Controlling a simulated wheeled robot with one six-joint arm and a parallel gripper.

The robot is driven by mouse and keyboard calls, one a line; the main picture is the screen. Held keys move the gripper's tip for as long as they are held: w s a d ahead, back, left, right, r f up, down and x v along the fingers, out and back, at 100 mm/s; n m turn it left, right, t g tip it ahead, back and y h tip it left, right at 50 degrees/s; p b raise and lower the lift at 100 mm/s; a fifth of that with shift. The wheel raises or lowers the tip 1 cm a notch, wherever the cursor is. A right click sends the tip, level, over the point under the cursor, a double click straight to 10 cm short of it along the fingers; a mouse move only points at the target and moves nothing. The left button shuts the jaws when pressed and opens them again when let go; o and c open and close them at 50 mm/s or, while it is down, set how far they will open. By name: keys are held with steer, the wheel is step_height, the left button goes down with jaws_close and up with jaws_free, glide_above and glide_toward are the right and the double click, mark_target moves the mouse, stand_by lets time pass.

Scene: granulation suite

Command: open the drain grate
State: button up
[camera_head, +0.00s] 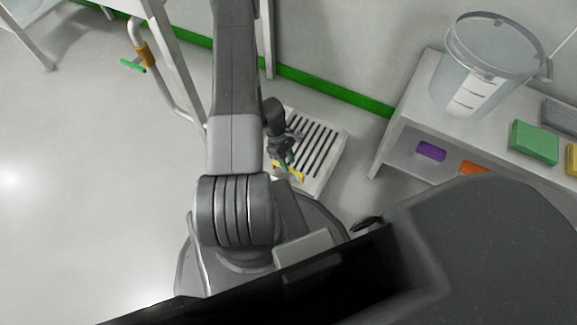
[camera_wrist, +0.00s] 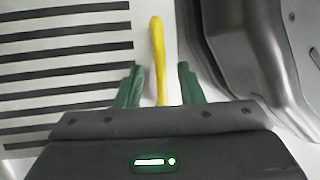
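The drain grate (camera_head: 318,146) is a pale panel with dark slots, low on the floor near the wall. It lies flat as far as I can see, and its slots also fill the left of the wrist view (camera_wrist: 60,70). A yellow handle (camera_wrist: 158,50) stands at the grate's edge; in the head view it shows as a small yellow piece (camera_head: 290,172). My gripper (camera_wrist: 160,85) has two green fingers, apart, one on each side of the yellow handle's near end. Gaps show between handle and fingers. In the head view my gripper (camera_head: 284,160) is small and partly hidden by my arm.
A white bench (camera_head: 415,95) stands right of the grate, holding a clear measuring jug (camera_head: 490,70) and a green box (camera_head: 535,142). A purple roll (camera_head: 431,151) lies on its lower shelf.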

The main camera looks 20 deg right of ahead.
steer(key=shift+x, duration=0.9)
steer(key=shift+c, duration=0.4)
jaws_close()
steer(key=shift+r, duration=0.15)
